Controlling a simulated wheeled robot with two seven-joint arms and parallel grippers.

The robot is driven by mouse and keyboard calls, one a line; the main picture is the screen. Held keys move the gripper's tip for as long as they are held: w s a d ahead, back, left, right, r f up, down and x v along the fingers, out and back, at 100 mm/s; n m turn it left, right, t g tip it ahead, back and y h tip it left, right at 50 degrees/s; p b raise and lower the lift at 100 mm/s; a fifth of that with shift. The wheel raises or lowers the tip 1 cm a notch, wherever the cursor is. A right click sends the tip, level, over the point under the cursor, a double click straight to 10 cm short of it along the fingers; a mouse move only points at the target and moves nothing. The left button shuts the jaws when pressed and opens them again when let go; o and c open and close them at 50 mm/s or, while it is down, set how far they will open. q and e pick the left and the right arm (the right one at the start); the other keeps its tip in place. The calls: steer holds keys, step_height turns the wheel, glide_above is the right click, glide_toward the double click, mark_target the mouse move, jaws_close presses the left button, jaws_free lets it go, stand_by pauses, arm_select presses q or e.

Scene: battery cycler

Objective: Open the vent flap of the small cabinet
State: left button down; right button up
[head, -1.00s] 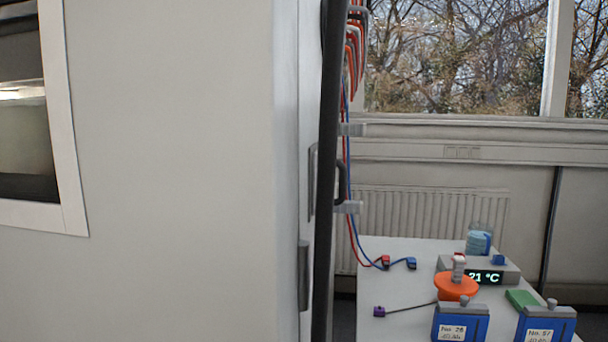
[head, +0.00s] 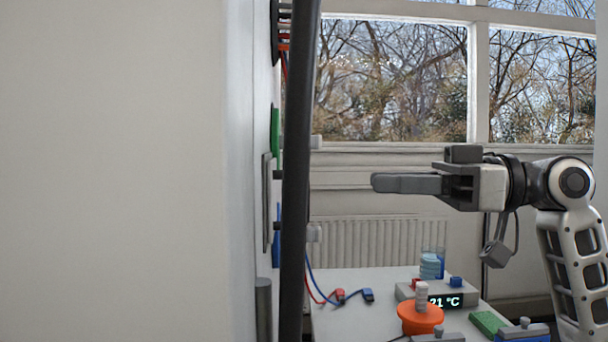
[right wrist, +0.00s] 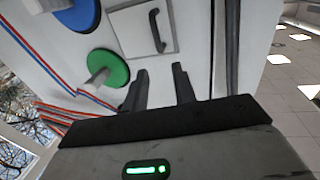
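A flat square panel with a dark bar handle (right wrist: 158,32) is on a white cabinet face in the right wrist view; I take it for the vent flap (right wrist: 128,28), and it looks shut. In the head view the cabinet face is almost edge-on, with a thin grey plate (head: 266,200) standing on it. My right gripper (head: 378,183) is to the right of that face, pointing left at it. Its two fingers are apart with nothing between them, as the right wrist view (right wrist: 160,88) shows. My left gripper is not in view.
A green disc (right wrist: 108,68) and a blue disc (right wrist: 78,14), each with a grey knob, sit near the panel. A dark vertical bar (head: 297,170) stands before the cabinet face. A white table (head: 335,320) holds a temperature display (head: 446,301), an orange item (head: 420,318) and cables.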

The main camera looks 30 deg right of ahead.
mark_target(306, 180)
steer(key=shift+p+x, duration=1.8)
steer(key=shift+x, duration=3.7)
steer(key=shift+d, duration=0.1)
jaws_close()
